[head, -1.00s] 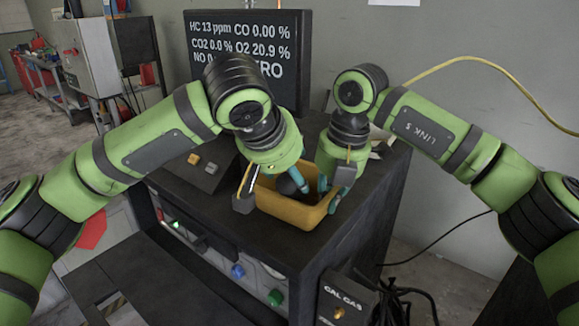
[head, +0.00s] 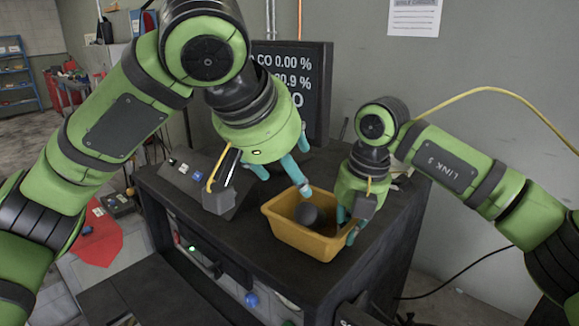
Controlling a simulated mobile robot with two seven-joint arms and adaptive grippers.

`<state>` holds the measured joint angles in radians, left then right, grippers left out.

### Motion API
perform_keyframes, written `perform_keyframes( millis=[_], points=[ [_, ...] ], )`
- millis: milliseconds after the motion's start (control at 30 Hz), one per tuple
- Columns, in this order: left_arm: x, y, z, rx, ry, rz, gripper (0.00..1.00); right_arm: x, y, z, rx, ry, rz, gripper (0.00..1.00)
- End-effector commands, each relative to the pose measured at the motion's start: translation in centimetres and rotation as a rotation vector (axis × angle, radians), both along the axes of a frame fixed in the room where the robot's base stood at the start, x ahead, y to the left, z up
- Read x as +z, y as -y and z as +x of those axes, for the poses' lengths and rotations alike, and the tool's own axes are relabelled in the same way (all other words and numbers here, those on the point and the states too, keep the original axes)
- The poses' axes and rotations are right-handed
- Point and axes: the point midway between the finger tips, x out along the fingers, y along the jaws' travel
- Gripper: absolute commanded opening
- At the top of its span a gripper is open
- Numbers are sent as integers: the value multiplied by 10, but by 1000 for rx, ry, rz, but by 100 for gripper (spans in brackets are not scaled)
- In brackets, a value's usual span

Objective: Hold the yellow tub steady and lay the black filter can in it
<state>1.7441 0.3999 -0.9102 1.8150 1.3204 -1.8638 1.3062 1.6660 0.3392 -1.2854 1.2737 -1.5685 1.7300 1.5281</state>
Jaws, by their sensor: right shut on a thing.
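The yellow tub (head: 298,236) stands on the dark top of the cabinet. The black filter can (head: 308,215) is inside it, showing as a dark rounded shape; its lower part is hidden by the tub's front wall, and I cannot tell exactly how it lies. My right gripper (head: 346,226) is shut on the tub's right wall, with teal fingertips at the rim. My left gripper (head: 284,181) is open and empty, above the tub's back left side and apart from the can, its teal fingers spread.
A dark monitor (head: 298,82) stands behind the tub, partly hidden by my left arm. A sloped button box (head: 190,170) sits left of the tub on the cabinet top (head: 240,228). A yellow hose (head: 490,90) runs along the wall at right.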

Motion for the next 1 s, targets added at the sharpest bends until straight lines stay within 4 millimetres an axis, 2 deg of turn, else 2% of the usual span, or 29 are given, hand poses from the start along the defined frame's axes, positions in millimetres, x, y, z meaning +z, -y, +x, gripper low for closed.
perform_keyframes(
  millis=[133, 200, 233, 533, 667, 767, 1000],
  points=[
    [0, 0, 0, 0, 0, 0, 67, 0, 0, 0, 0, 0, 0, 0],
    [0, 0, 0, 0, 0, 0, 67, 0, 0, 0, 0, 0, 0, 28],
    [0, 0, 0, 0, 0, 0, 67, 0, 0, 0, 0, 0, 0, 36],
    [0, 0, 0, 0, 0, 0, 67, 0, 0, 0, 0, 0, 0, 36],
    [0, 0, 0, 0, 0, 0, 67, 7, 1, 0, -1, 1, 0, 36],
    [0, 0, 0, 0, 0, 0, 67, 22, 3, -1, -1, 3, 2, 36],
    [0, 0, 0, 0, 0, 0, 67, 73, 10, -6, -1, 4, 1, 36]
  ],
)
